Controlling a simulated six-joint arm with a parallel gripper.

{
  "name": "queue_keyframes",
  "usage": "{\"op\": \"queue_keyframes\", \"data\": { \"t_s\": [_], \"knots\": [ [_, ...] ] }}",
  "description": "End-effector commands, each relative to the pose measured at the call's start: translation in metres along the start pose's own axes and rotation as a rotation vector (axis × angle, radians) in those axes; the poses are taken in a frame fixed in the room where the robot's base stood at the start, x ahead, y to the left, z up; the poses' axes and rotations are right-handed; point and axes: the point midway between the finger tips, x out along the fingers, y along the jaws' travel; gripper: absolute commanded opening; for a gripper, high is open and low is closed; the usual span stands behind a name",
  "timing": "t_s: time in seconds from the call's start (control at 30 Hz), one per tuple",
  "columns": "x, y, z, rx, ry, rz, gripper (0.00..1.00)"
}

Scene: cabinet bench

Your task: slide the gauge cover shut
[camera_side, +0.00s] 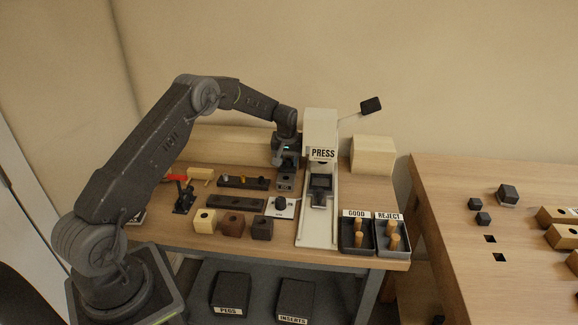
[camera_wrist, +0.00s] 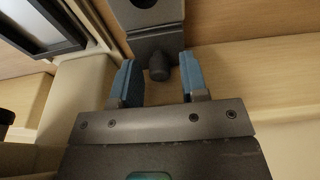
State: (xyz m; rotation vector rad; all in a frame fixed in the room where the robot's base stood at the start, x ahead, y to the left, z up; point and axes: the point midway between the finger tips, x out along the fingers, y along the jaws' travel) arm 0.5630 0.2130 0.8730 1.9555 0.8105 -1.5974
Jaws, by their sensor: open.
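In the wrist view, a dark grey plate (camera_wrist: 155,22) with a short round knob (camera_wrist: 158,66) stands in front of my gripper (camera_wrist: 160,75). It looks like the gauge cover, but I cannot make out the gauge itself. The two blue-padded fingers are open, one on each side of the knob, with a visible gap on both sides. In the side view my gripper (camera_side: 285,180) points down just left of the white press (camera_side: 321,125). The cover is not clear there; the arm and gripper hide that spot.
A dark strip with pegs (camera_side: 242,182) and a white plate with a black knob (camera_side: 281,209) lie close by. Several blocks (camera_side: 232,224) stand in front. The GOOD tray (camera_side: 356,236) and REJECT tray (camera_side: 392,238) are right of the press. A pale wooden block (camera_side: 372,155) stands behind.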

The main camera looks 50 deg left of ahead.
Motion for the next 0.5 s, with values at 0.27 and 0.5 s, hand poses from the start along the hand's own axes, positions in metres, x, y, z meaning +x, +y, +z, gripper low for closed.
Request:
{"op": "queue_keyframes", "data": {
  "t_s": [0.27, 0.5],
  "knots": [
    [-0.0002, 0.0001, 0.0001, 0.000, 0.000, 0.000, 0.18],
    [-0.0005, 0.0000, 0.0010, 0.000, -0.001, 0.000, 0.10]
  ]
}}
